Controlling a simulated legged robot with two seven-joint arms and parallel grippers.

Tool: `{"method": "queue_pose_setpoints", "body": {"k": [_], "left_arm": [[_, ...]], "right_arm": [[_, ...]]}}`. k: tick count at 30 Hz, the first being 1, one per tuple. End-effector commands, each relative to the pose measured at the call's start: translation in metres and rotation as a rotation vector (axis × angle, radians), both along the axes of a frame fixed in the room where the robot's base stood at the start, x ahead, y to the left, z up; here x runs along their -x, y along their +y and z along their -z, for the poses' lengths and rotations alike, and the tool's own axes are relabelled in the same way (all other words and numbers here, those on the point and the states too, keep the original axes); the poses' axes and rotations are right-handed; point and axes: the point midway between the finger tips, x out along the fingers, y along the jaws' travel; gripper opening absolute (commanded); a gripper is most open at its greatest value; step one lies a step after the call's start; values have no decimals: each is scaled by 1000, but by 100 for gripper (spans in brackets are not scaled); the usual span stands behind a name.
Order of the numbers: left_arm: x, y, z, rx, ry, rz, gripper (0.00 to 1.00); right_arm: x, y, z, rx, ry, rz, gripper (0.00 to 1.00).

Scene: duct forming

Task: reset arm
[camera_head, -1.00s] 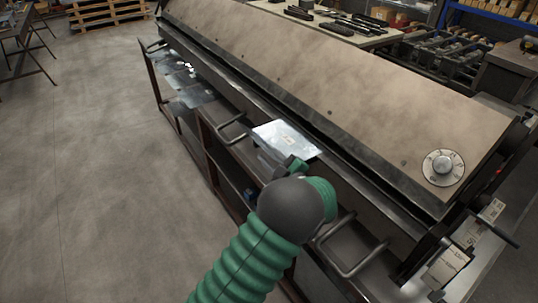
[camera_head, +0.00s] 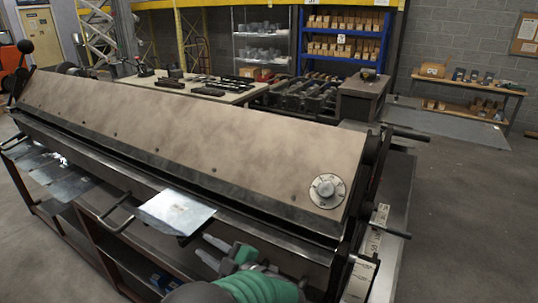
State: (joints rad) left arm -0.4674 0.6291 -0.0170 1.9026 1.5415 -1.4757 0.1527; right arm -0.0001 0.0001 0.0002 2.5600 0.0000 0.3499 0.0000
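How far the sheet reaches into the machine is hard to tell.
Bar handles (camera_head: 116,212) stick out along the machine's front, close to my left arm. More metal sheets (camera_head: 62,180) lie at the left on the lower frame. A dial (camera_head: 327,190) sits on the machine's right end. A tool table (camera_head: 205,88) and blue shelves (camera_head: 345,40) stand behind. Floor at right is clear.

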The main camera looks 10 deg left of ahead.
Motion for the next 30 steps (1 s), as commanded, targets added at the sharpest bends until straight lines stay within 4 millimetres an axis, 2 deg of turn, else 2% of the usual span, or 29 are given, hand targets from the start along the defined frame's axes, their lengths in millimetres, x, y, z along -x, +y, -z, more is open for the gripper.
{"method": "queue_pose_setpoints", "body": {"k": [1, 3, 5, 6, 8, 11, 12, 15, 18, 22, 30], "left_arm": [[-16, 3, -1, 24, 28, 98, 28], [-42, -4, 5, 62, 117, 317, 28], [-53, -20, 16, 82, 237, 531, 28], [-49, -32, 28, 91, 336, 669, 28], [-29, -49, 50, 94, 510, 863, 28], [43, -61, 95, 85, 855, 1130, 28], [74, -60, 109, 81, 983, 1200, 28], [143, -47, 134, 73, 1245, 1311, 28], [187, -33, 145, 72, 1414, 1357, 28], [209, -25, 149, 70, 1497, 1377, 28], [209, -26, 149, 71, 1498, 1377, 28]], "right_arm": [[0, 0, 0, 0, 0, 0, 51], [0, 0, 0, 0, 0, 0, 51], [0, 0, 0, 0, 0, 0, 51], [0, 0, 0, 0, 0, 0, 51], [0, 0, 0, 0, 0, 0, 51], [0, 0, 0, 0, 0, 0, 51], [0, 0, 0, 0, 0, 0, 51], [0, 0, 0, 0, 0, 0, 51], [0, 0, 0, 0, 0, 0, 51], [0, 0, 0, 0, 0, 0, 51], [0, 0, 0, 0, 0, 0, 51]]}}
